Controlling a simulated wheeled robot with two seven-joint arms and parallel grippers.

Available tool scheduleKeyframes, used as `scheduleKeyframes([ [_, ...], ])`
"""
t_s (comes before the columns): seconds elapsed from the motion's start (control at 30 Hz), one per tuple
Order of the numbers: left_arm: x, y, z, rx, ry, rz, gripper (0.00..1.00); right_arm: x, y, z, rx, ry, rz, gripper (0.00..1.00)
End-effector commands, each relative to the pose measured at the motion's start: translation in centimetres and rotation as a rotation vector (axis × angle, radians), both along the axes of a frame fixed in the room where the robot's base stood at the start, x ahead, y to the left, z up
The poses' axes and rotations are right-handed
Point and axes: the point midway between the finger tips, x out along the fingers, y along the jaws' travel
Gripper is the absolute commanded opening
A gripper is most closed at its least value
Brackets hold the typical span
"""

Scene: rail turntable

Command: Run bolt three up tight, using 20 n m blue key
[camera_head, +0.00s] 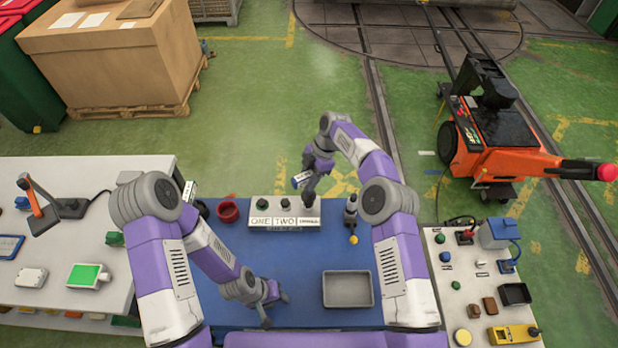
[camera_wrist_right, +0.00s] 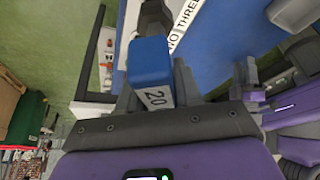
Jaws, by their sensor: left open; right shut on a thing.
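A pale block (camera_head: 284,222) at the back of the blue work mat carries the labels ONE, TWO and THREE, with dark bolt heads or knobs on top. My right gripper (camera_head: 306,184) is shut on the blue key (camera_wrist_right: 150,62), whose white label reads 20 in the right wrist view. In the head view the gripper is above the block's right end, around bolt three, which it partly hides. I cannot tell whether the key touches the bolt. The THREE label (camera_wrist_right: 187,25) shows beyond the key in the wrist view. My left gripper (camera_head: 270,297) is open and empty, low over the mat.
A grey tray (camera_head: 348,303) lies at front right. Side tables (camera_head: 150,180) hold switches and small parts. The mat's middle is clear.

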Motion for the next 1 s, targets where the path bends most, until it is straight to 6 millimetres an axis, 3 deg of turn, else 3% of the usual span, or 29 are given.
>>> scheduleKeyframes([
  [1.0,0.1,0.1,-1.3,0.002,-0.002,0.003,0.43,0.1,0.0,-1.3,0.001,0.000,0.000,0.00],
])
